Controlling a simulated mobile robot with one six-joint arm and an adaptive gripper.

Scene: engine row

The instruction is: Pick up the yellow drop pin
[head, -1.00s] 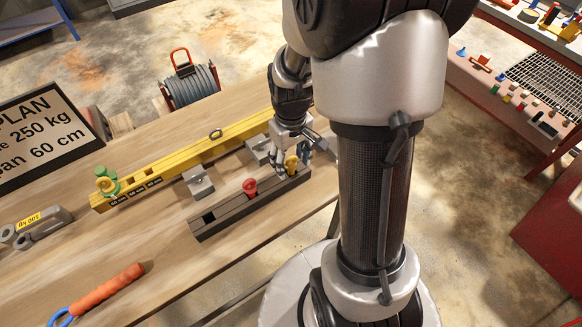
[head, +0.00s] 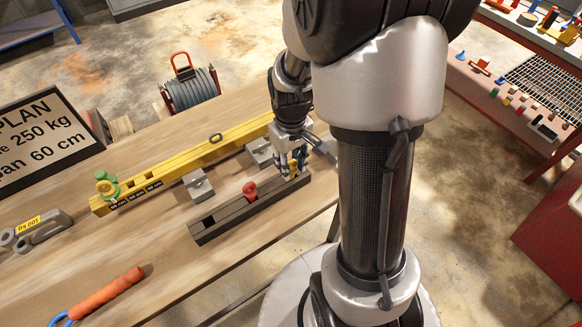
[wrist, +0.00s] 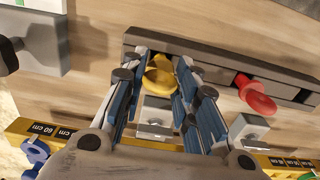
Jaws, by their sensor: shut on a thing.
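The yellow drop pin (wrist: 159,78) is between the blue-padded fingers of my gripper (wrist: 158,88) in the wrist view. My gripper is shut on it. In the head view my gripper (head: 291,168) is over the right end of the dark slotted block (head: 231,219), and a bit of the yellow pin (head: 293,166) shows between the fingers. The pin's lower part is hidden, so I cannot tell whether it is still in its slot. The block also shows in the wrist view (wrist: 215,76).
A red pin (head: 250,190) stands in the same block, left of my gripper. A yellow beam (head: 180,166) with a green knob lies behind, with grey blocks (head: 198,185) between. An orange-handled tool (head: 108,293) lies at the front left.

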